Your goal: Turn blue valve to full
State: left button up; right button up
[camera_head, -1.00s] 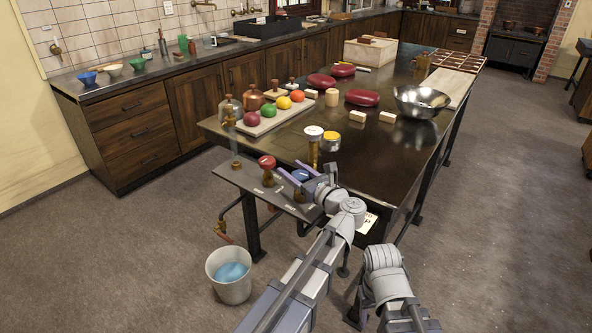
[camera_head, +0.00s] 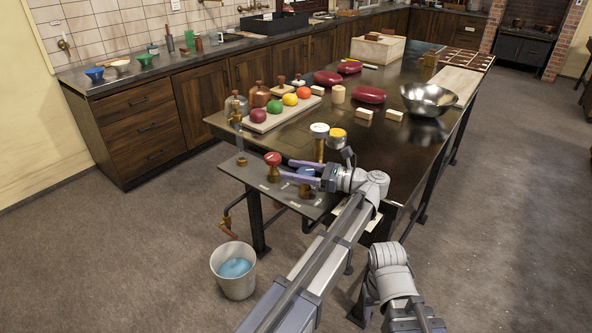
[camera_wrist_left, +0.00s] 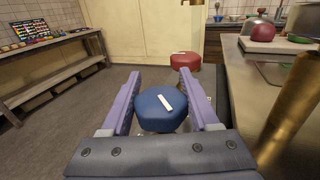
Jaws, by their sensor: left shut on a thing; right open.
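The blue valve (camera_head: 306,172) is a round knob on the grey panel (camera_head: 240,178) at the table's near end. In the left wrist view the blue valve (camera_wrist_left: 152,112) shows a white mark on its top, tilted from upper left to lower right. My left gripper (camera_head: 287,170) is shut on it, with one purple finger along each side. In the left wrist view the fingers (camera_wrist_left: 160,76) reach past the knob. My right arm shows at the bottom of the head view, but its gripper is not visible.
A red valve (camera_head: 272,159) stands just left of the blue one. White (camera_head: 319,130) and yellow (camera_head: 337,134) knobs stand to the upper right. A bucket with blue water (camera_head: 234,288) is on the floor below. The floor to its left is clear.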

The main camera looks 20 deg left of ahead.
dwell(0.4)
pick_arm(q)
jog(key=o, duration=1.4)
jog(key=shift+a, duration=0.1)
jog(key=shift+c, duration=0.2)
